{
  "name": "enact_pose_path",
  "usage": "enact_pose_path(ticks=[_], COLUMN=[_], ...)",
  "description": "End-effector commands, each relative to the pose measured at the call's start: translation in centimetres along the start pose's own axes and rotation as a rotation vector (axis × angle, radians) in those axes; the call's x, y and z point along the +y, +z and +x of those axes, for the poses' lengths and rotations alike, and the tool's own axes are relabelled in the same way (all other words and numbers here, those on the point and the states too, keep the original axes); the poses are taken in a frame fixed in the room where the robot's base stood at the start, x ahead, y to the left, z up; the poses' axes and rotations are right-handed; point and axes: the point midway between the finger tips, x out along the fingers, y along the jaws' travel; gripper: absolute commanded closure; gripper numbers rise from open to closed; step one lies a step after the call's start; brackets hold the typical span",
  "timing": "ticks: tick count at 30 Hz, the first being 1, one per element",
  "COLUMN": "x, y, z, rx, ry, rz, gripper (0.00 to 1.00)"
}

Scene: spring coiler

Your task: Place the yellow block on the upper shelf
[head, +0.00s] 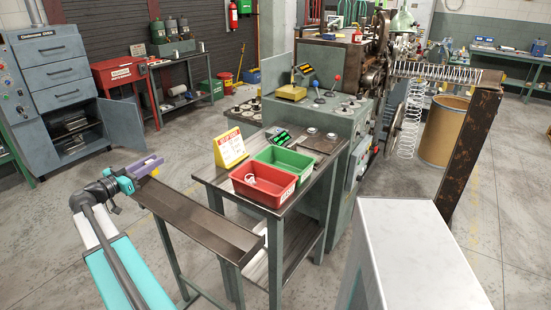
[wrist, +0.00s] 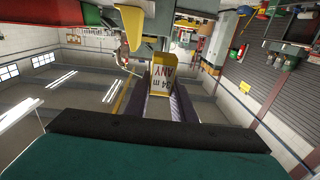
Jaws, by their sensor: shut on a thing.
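My gripper (head: 153,167), with purple fingers, is at the left in the head view, above the upper end of a sloping metal channel. It is shut, and a small yellow patch, apparently the yellow block (head: 155,172), shows between the fingers, mostly hidden. In the wrist view my gripper (wrist: 165,97) points at a yellow area with lettering; I cannot tell how much of that is the block and how much the sign behind. No surface is clearly marked as the upper shelf; the green table has a top (head: 298,194) and a lower shelf (head: 258,268).
The sloping metal channel (head: 200,222) runs below the gripper toward the table. A yellow sign (head: 230,149), a red bin (head: 263,184) and a green bin (head: 285,165) crowd the tabletop. The coiler (head: 345,117) stands behind; a grey cabinet (head: 415,255) is at front right.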

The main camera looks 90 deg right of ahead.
Motion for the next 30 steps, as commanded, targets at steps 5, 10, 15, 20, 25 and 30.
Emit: enact_pose_path(ticks=[5, 10, 15, 20, 25, 30], x=[2.8, 5.9, 9.4, 13.1, 16.5, 18.2], y=[-0.5, -1.0, -1.7, -2.2, -2.8, -3.1], z=[6.0, 11.2, 16.3, 20.7, 24.1, 25.7], rx=[0.0, 0.0, -0.001, -0.002, -0.003, -0.003], ry=[0.093, 0.177, 0.261, 0.338, 0.401, 0.432], rz=[0.002, 0.0, 0.001, 0.0, 0.001, 0.0], gripper=[0.99, 0.99, 0.99, 0.99, 0.99, 0.99])
